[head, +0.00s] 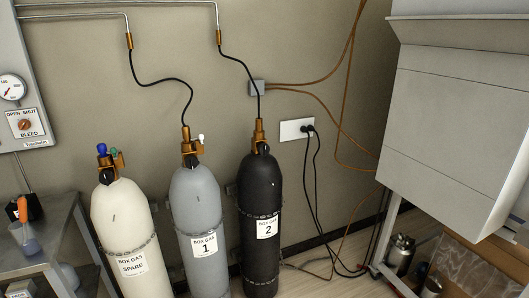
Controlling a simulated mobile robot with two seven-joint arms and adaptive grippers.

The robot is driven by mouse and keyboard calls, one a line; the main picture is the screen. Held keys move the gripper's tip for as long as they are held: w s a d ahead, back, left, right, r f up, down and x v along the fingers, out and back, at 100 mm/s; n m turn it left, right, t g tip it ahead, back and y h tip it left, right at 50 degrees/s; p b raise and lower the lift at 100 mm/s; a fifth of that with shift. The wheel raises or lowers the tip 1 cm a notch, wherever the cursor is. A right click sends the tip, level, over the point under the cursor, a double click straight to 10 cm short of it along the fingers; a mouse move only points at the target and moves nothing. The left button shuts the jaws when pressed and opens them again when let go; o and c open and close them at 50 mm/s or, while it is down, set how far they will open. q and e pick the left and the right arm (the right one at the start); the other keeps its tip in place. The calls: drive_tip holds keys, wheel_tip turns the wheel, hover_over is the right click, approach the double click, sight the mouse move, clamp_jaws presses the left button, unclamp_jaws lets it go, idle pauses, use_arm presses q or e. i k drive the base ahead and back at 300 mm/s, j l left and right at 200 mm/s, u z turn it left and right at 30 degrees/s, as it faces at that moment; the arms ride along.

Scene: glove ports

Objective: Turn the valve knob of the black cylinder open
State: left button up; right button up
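The black cylinder (261,190) stands upright against the wall, the rightmost of three, with a white label reading "BOX GAS 2". A brass valve (259,134) sits on its top, with a black hose running up from it. A dark round shape at the valve's base (263,149) may be its knob, but it is too small and dark to be sure. How far the valve is turned cannot be told. Neither of my grippers is in the head view.
A grey cylinder (196,205) "1" with a white knob and a cream cylinder (125,220) "SPARE" with a blue knob stand left. A bench (60,235) is far left. A large grey cabinet (455,110) juts out at right. A socket (296,129) with cables is right of the black cylinder.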

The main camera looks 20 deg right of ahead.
sight(263, 149)
drive_tip(key=z, duration=0.7)
drive_tip(key=i+l+z, duration=0.1)
drive_tip(key=i+z, duration=0.65)
drive_tip(key=z, duration=0.2)
drive_tip(key=i+j, duration=0.15)
drive_tip(key=i, duration=0.15)
